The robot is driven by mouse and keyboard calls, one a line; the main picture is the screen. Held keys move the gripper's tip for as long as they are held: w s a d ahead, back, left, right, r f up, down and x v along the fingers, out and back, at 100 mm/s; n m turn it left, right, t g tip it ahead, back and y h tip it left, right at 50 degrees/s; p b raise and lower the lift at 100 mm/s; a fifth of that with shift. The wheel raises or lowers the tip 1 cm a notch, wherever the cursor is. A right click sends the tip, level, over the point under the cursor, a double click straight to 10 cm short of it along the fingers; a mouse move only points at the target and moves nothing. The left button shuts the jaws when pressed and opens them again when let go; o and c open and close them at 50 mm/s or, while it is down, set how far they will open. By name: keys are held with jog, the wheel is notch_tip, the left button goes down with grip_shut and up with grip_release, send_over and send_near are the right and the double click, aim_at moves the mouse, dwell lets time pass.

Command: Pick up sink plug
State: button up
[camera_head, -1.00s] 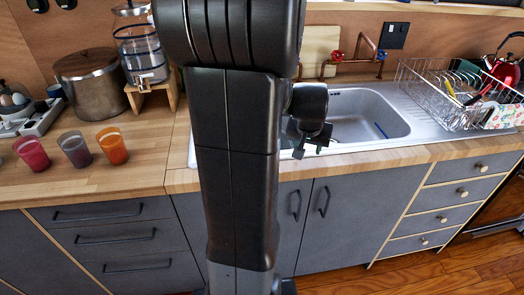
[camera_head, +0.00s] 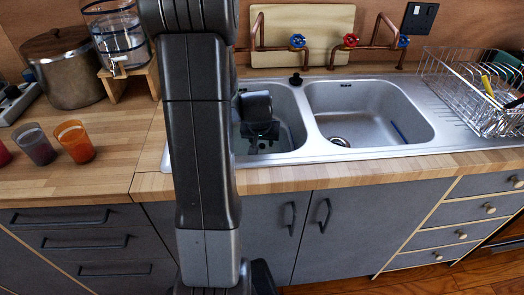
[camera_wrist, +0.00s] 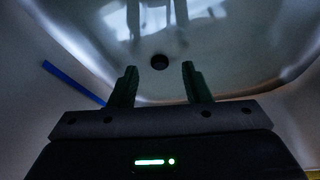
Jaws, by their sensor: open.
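A small black knob-like piece (camera_head: 295,79), which looks like the sink plug, stands on the back ledge of the steel sink (camera_head: 318,156), near the divider between the two basins. My gripper (camera_head: 262,130) hangs over the left basin, in front of and a little left of that piece, apart from it. In the wrist view my gripper (camera_wrist: 159,68) is open, with nothing between its fingers. My arm hides part of the left basin.
Copper taps with a blue knob (camera_head: 298,41) and a red knob (camera_head: 350,40) rise behind the sink. A cutting board (camera_head: 300,22) leans on the wall. A wire dish rack (camera_head: 470,88) stands right. Glasses (camera_head: 74,142) and a pot (camera_head: 63,70) stand left.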

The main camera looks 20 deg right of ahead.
aim_at(262, 148)
jog(key=shift+x, duration=1.4)
grip_shut()
